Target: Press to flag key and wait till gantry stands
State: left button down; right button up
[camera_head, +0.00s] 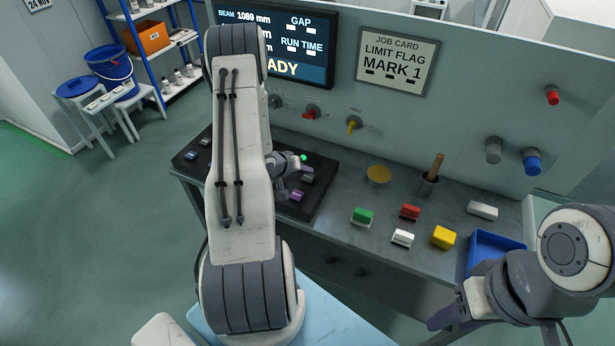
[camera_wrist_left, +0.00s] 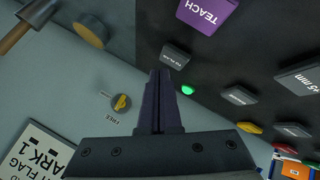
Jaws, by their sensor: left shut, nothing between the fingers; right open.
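The to flag key (camera_wrist_left: 175,55) is a dark grey key on the black key panel, just beyond my left fingertips in the left wrist view. My left gripper (camera_wrist_left: 161,75) is shut and empty, its dark fingers together. I cannot tell whether the tips touch the key. A green lamp (camera_wrist_left: 187,90) is lit beside the key; it also shows in the head view (camera_head: 303,157). The screen (camera_head: 318,50) shows BEAM 1089 mm and a word ending in ADY, partly hidden by my left arm. I cannot make out the gantry. My right gripper (camera_head: 446,316) is open, low at the right.
A purple TEACH key (camera_wrist_left: 208,12) and other keys are close by. Knobs stick out from the wall behind.

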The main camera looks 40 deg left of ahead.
pick_arm(q)
jog(key=shift+f, duration=0.4)
